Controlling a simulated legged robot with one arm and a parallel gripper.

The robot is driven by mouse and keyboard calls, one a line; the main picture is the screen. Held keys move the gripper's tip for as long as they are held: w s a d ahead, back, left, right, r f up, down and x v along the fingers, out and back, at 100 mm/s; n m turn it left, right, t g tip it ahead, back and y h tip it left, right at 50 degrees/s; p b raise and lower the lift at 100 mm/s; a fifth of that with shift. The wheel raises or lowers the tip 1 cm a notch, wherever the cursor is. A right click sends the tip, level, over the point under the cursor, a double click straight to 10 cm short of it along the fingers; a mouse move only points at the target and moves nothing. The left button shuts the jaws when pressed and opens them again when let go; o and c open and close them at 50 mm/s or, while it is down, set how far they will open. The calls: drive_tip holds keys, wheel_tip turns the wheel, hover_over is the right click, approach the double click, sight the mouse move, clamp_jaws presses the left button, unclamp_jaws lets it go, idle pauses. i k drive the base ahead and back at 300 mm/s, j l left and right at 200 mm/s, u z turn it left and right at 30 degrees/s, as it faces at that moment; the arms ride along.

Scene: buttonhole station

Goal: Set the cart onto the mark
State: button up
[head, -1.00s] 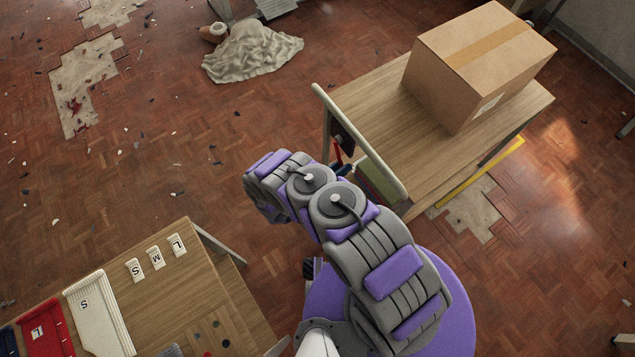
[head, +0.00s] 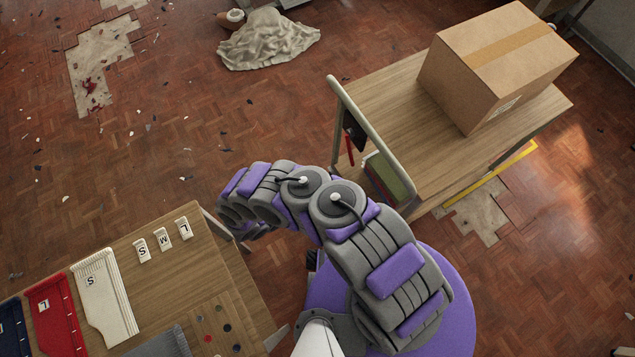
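The cart (head: 405,105) is a wooden-topped trolley with a pale tubular handle (head: 368,138) along its left end. It stands right of centre in the head view and carries a large closed cardboard box (head: 495,65). A yellow strip (head: 490,188) lies on the floor along the cart's lower right side, partly hidden by the cart; I cannot tell whether it is the whole mark. My purple and grey arm bends left, in front of the cart's handle end, and its far end curves downward. My gripper's fingers are hidden by the arm, so no grip shows.
A wooden table (head: 215,270) with white S, M and L tags (head: 163,239) and folded garments (head: 100,300) stands at lower left. A crumpled cloth (head: 265,42) lies on the floor at the top. Parquet is broken in patches (head: 480,217). Floor between table and cart is mostly clear.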

sight(431, 157)
drive_tip(key=k+l, duration=0.85)
